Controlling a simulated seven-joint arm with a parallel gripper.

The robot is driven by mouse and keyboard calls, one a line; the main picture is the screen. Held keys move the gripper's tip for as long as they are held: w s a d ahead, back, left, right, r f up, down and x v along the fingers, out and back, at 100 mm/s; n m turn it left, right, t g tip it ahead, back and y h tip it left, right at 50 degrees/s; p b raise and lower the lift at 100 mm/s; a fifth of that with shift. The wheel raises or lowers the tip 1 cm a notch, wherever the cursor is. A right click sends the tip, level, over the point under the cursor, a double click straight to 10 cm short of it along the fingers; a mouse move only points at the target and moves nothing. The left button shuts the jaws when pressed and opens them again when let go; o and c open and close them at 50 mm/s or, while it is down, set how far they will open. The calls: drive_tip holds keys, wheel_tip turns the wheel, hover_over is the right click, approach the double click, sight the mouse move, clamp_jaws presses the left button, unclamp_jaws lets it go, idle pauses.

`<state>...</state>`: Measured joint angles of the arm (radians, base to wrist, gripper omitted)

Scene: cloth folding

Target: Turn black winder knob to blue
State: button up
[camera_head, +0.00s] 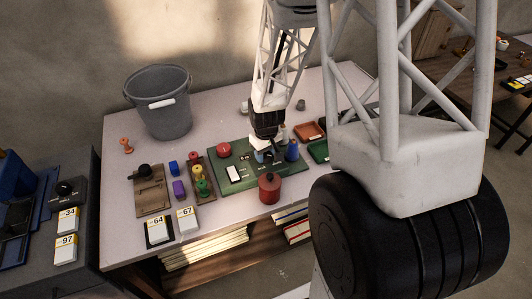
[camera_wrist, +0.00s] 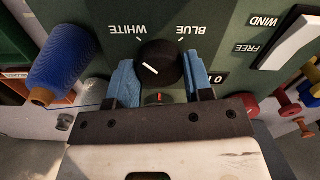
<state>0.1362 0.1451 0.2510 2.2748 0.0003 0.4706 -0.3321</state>
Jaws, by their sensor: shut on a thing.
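The black winder knob (camera_wrist: 172,58) sits on the green panel (camera_wrist: 225,35) in the wrist view. Its short white pointer line lies on its left part and slants from upper left to lower right. The upside-down labels WHITE (camera_wrist: 128,30) and BLUE (camera_wrist: 191,28) are printed above it, with a tick mark by each. My gripper (camera_wrist: 162,82) has its two blue fingers on either side of the knob, shut on it. In the head view my gripper (camera_head: 268,156) is down at the green panel (camera_head: 217,182), and the knob is hidden there.
A blue thread spool (camera_head: 291,150) stands close beside my gripper. A white rocker switch (camera_head: 233,174), a red button (camera_head: 223,150) and a dark red pot-like object (camera_head: 269,188) are nearby. A grey bucket (camera_head: 158,100) stands at the back left. The back of the table is fairly clear.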

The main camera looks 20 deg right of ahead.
drive_tip(key=shift+m, duration=0.3)
drive_tip(key=m, duration=0.7)
drive_tip(key=shift+m, duration=0.4)
drive_tip(key=m, duration=0.4)
drive_tip(key=shift+m, duration=0.3)
drive_tip(key=m, duration=0.4)
drive_tip(key=o, duration=0.9)
drive_tip(key=shift+o, duration=0.2)
